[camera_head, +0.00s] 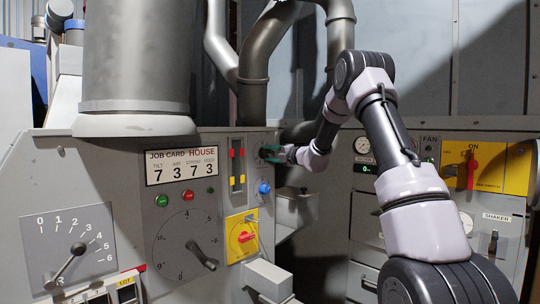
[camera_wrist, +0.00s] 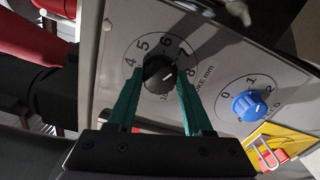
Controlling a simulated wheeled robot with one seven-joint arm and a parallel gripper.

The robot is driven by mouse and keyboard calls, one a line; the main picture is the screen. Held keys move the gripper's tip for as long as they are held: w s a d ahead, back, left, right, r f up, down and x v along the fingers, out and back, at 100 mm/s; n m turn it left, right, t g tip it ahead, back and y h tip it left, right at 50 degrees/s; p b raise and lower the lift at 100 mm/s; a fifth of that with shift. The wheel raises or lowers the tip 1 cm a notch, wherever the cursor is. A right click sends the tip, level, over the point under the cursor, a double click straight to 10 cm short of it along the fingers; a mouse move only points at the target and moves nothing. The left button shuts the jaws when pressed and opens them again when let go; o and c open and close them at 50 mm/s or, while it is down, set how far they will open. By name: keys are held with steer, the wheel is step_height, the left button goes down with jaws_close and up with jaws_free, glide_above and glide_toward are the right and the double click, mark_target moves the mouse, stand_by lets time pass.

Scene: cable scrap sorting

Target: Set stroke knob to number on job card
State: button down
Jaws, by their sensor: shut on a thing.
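The stroke knob (camera_wrist: 158,72) is a small round black knob on a grey panel, inside a printed dial whose visible numbers include 4, 5, 6, 7 and 8. Its pale mark points toward the 7 and 8 side; I cannot tell the exact number. My gripper (camera_wrist: 158,88) has its teal fingers shut on the knob, one on each side. In the head view my gripper (camera_head: 272,153) reaches the panel and hides most of the knob. The job card (camera_head: 181,166) reads HOUSE with 7 3 7 3; the third number, under what looks like STROKE, is 7.
A blue knob (camera_wrist: 249,105) with 0, 1 and 2 around it sits close beside the stroke knob. A larger dial with a dark handle (camera_head: 202,255), a tilt-like lever scale (camera_head: 70,247) and a yellow plate with a red switch (camera_head: 243,236) are nearby. A metal chute (camera_head: 296,206) juts out below my gripper.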

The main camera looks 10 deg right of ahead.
steer(key=shift+f, duration=0.15)
steer(key=shift+c, duration=1.5)
jaws_free()
steer(key=shift+s+d, duration=0.1)
steer(key=v, duration=1)
steer(key=shift+s, duration=0.25)
steer(key=shift+d, duration=0.15)
